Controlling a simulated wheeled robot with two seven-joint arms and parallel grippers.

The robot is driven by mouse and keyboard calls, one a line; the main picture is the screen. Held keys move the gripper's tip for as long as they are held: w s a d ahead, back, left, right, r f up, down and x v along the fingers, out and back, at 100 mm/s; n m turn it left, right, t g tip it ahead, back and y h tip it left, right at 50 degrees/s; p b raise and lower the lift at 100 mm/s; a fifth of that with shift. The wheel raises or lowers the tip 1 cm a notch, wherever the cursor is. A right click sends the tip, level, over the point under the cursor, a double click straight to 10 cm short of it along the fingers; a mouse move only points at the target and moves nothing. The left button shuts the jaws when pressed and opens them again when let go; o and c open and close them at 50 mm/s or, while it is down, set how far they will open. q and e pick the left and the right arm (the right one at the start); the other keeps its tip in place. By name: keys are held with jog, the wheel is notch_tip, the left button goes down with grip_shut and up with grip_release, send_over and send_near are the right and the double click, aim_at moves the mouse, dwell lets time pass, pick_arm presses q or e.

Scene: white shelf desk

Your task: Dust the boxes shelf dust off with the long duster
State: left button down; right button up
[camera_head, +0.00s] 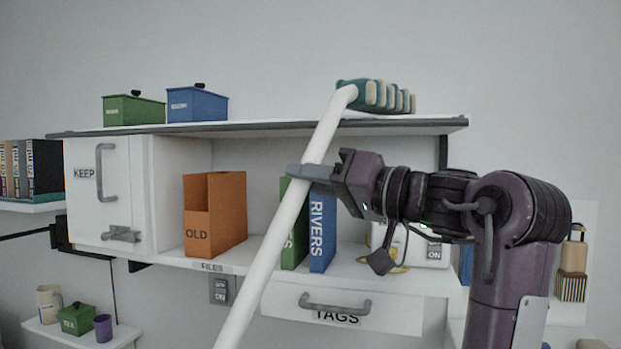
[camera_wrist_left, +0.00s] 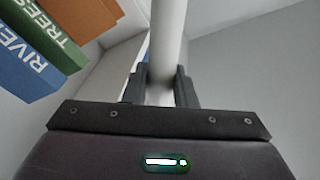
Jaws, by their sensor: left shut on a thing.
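The long duster has a white pole (camera_head: 266,262) and a teal and cream striped head (camera_head: 378,96). My left gripper (camera_head: 312,174) is shut on the pole below the head; in the left wrist view the pole (camera_wrist_left: 168,35) runs between its fingers (camera_wrist_left: 163,88). The pole leans up to the right, with its lower end out of frame. The head is at the right part of the top shelf (camera_head: 270,128); I cannot tell whether it touches. A green box (camera_head: 133,110) and a blue box (camera_head: 196,105) stand on that shelf's left. No dust can be made out. My right gripper is not in view.
Below the top shelf are an orange OLD file (camera_head: 214,215), a green book (camera_head: 294,250), a blue RIVERS book (camera_head: 322,230) behind my gripper, a KEEP door (camera_head: 95,200) and a TAGS drawer (camera_head: 390,309). The top shelf is clear between the blue box and the duster head.

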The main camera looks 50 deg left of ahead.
pick_arm(q)
jog(key=shift+f+b, duration=0.3)
jog(key=shift+f, duration=0.15)
